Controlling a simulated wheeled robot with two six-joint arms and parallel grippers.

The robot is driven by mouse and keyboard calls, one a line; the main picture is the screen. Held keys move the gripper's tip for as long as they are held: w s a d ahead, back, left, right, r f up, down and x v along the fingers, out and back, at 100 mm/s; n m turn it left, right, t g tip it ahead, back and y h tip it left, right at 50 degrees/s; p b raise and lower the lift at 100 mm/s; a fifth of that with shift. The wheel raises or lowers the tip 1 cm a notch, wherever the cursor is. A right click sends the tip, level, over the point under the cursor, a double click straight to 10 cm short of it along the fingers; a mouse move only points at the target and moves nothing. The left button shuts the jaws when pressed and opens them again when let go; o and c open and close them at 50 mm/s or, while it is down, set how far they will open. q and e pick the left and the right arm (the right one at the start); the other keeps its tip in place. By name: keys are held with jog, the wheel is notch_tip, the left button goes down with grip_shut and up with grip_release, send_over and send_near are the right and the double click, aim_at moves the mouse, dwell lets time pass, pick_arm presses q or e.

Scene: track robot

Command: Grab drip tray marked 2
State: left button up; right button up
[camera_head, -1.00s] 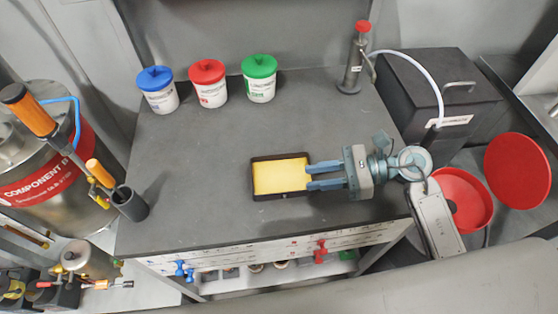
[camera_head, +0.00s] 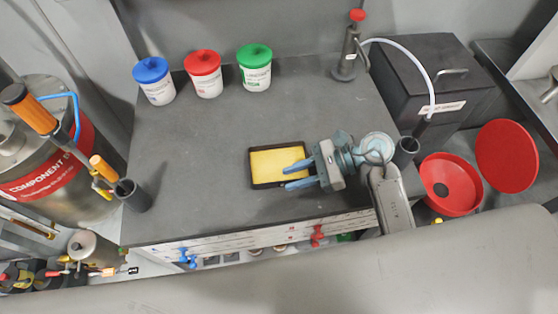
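A shallow rectangular tray with a dark rim and a yellow inside (camera_head: 268,162) lies on the grey workbench, a little right of its middle. No number on it can be made out. My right gripper (camera_head: 286,177) comes in from the right with two blue fingers spread apart. Its fingertips overlap the right part of the tray in the picture, and nothing shows between them but the tray. I cannot tell whether the fingers touch it or hover above it. My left gripper is not in view.
Blue-lidded (camera_head: 153,81), red-lidded (camera_head: 203,74) and green-lidded (camera_head: 255,68) tubs stand along the workbench's (camera_head: 190,190) back. A red-topped dispenser (camera_head: 346,52) stands back right. A dark box (camera_head: 432,75) and red funnel (camera_head: 450,183) are at right, a steel tank (camera_head: 45,150) at left.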

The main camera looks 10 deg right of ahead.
jog(key=shift+x, duration=1)
jog(key=shift+c, duration=0.5)
grip_shut()
jog(key=shift+r, duration=0.15)
